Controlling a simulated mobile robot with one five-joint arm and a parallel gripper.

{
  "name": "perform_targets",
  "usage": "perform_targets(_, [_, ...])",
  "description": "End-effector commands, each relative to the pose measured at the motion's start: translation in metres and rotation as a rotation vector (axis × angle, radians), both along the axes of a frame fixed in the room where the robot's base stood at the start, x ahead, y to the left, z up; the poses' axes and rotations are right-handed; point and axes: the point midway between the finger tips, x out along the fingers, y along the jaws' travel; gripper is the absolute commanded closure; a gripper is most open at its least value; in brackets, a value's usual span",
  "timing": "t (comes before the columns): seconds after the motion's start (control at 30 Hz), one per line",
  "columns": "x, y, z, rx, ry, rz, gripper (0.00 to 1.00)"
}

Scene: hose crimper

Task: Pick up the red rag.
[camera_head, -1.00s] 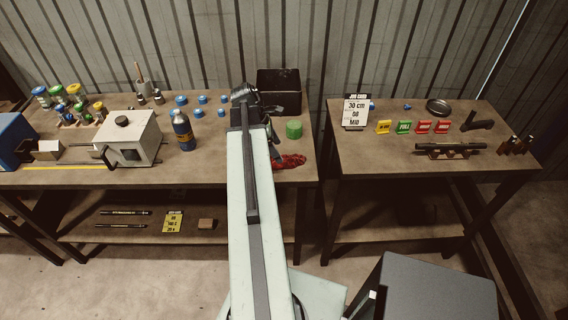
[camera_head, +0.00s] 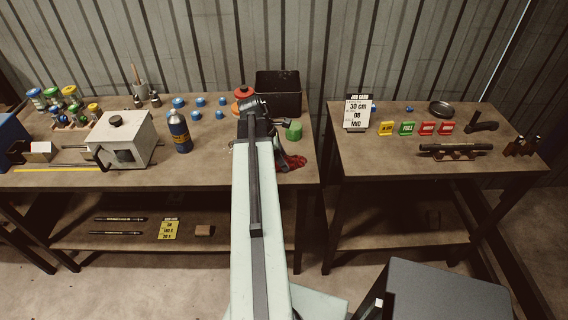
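The red rag (camera_head: 292,163) lies crumpled near the front right edge of the left workbench (camera_head: 215,178). Its left part is hidden behind my arm and a dark part of my gripper. My gripper (camera_head: 277,153) is at the end of the arm, pointing down beside the rag's left side. I cannot tell whether it touches the rag. The fingertips are mostly hidden by my arm, so their opening does not show.
Red and orange round items (camera_head: 243,93) sit left of the bin. A blue bottle (camera_head: 179,132) and white machine (camera_head: 122,140) stand left. A gap separates the right table (camera_head: 375,160).

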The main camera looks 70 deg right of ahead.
Motion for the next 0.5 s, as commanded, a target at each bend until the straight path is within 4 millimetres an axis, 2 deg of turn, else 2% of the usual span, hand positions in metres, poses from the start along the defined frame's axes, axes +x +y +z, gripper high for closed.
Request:
perform_targets(0.27, [0.000, 0.000, 0.002, 0.000, 0.000, 0.000, 0.91])
perform_targets(0.37, [0.000, 0.000, 0.011, 0.000, 0.000, 0.001, 0.91])
perform_targets(0.5, [0.001, 0.000, 0.035, 0.000, 0.000, 0.001, 0.91])
